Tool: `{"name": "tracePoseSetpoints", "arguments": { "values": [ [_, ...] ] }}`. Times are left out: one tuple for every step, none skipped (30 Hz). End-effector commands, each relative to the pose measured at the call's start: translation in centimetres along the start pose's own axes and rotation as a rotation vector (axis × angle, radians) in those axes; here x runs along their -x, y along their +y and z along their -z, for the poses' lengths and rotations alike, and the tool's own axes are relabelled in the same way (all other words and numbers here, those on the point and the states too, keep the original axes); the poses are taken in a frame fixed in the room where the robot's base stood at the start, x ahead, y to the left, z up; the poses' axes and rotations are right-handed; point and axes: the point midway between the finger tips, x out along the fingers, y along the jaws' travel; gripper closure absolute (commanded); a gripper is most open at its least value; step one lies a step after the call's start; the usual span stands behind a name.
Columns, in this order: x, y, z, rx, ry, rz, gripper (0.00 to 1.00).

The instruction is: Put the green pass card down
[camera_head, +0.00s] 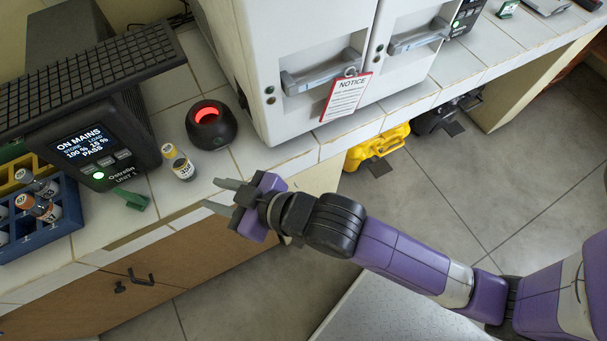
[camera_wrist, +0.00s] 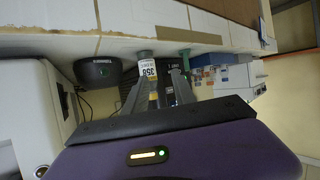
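A small green piece (camera_head: 130,199), which looks like the green pass card, lies on the tiled counter in front of the black power unit. A green thing also shows beyond the fingers in the wrist view (camera_wrist: 185,54). My gripper (camera_head: 211,192) is over the counter's front edge, to the right of the green piece and apart from it. Its fingers are spread, with nothing seen held between them. In the wrist view the open fingers (camera_wrist: 160,84) point toward a labelled vial (camera_wrist: 148,68) standing beyond them.
A black round device (camera_head: 210,126) glows red behind. A blue rack (camera_head: 62,222) with vials is at left. The white incubator (camera_head: 300,40) carries a notice (camera_head: 345,96). Another green item (camera_head: 507,9) is far right.

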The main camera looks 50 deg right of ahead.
Motion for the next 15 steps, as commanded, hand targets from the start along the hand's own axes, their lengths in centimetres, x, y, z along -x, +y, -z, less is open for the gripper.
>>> {"name": "tracePoseSetpoints", "arguments": {
  "values": [
    [1.7, 1.1, -1.9, -0.005, -0.003, -0.025, 0.68],
    [2.7, 1.6, -2.6, -0.008, 0.004, -0.037, 0.68],
    [4.0, 2.1, -3.6, -0.012, 0.012, -0.053, 0.68],
    [5.0, 2.4, -4.2, -0.016, 0.017, -0.065, 0.68],
    [6.0, 2.8, -4.8, -0.02, 0.023, -0.077, 0.68],
    [7.4, 3.2, -5.6, -0.026, 0.031, -0.093, 0.68],
    [8.5, 3.4, -6.1, -0.031, 0.037, -0.104, 0.68],
    [9.6, 3.5, -6.6, -0.037, 0.042, -0.115, 0.68],
    [11.1, 3.7, -7.1, -0.045, 0.051, -0.13, 0.68],
    [12.2, 3.8, -7.5, -0.051, 0.057, -0.142, 0.68],
    [13.4, 3.9, -7.8, -0.058, 0.062, -0.153, 0.68],
    [14.9, 3.8, -8.2, -0.068, 0.07, -0.169, 0.68],
    [16.0, 3.8, -8.3, -0.076, 0.077, -0.18, 0.68],
    [17.2, 3.8, -8.5, -0.083, 0.083, -0.192, 0.68],
    [18.6, 3.7, -8.7, -0.094, 0.091, -0.208, 0.68]
  ]
}}
